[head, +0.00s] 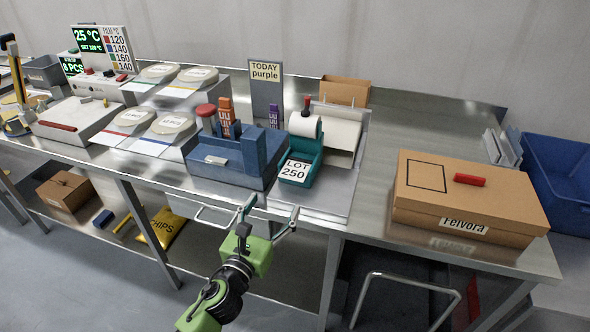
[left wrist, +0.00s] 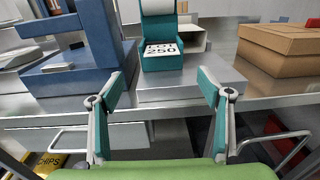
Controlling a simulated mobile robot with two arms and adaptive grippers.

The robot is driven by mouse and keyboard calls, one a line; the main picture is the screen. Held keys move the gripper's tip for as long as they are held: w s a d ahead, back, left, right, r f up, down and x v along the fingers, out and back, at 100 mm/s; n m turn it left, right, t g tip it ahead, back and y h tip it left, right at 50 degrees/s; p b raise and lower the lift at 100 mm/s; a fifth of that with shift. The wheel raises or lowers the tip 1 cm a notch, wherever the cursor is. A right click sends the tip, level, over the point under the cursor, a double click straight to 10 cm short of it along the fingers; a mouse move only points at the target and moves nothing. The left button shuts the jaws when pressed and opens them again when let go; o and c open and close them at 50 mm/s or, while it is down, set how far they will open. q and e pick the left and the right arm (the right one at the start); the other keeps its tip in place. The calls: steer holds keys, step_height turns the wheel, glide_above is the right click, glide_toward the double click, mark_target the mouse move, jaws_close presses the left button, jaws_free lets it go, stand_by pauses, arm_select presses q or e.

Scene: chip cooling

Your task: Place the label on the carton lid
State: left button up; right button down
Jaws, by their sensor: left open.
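The label (head: 294,171) is white and reads "LOT 250". It sits at the front of a teal dispenser (head: 307,150) that holds a white roll, and it also shows in the left wrist view (left wrist: 162,49). The carton lid (head: 457,190) is brown, with a black outlined rectangle and a red handle on top. The carton, marked "Felvora", stands at the right end of the bench. My left gripper (head: 270,212) is open and empty, in front of the bench edge and below the label. Its two fingers (left wrist: 163,105) are spread in the left wrist view. My right gripper is not in view.
A blue holder (head: 235,158) with marker pens stands left of the dispenser. A "TODAY purple" sign (head: 265,75) stands behind. A blue bin (head: 556,160) is right of the carton. The bench top (head: 385,150) between dispenser and carton is clear. A metal handle (head: 410,280) juts out below.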

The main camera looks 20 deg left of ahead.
mark_target(294, 173)
arm_select(q)
steer(key=w, duration=0.3)
steer(key=w+p, duration=0.1)
steer(key=w, duration=0.3)
steer(key=w+d, duration=0.1)
steer(key=w, duration=0.3)
steer(key=shift+f+p, duration=0.15)
steer(key=shift+p, duration=0.15)
steer(key=shift+s, duration=0.1)
steer(key=c, duration=0.8)
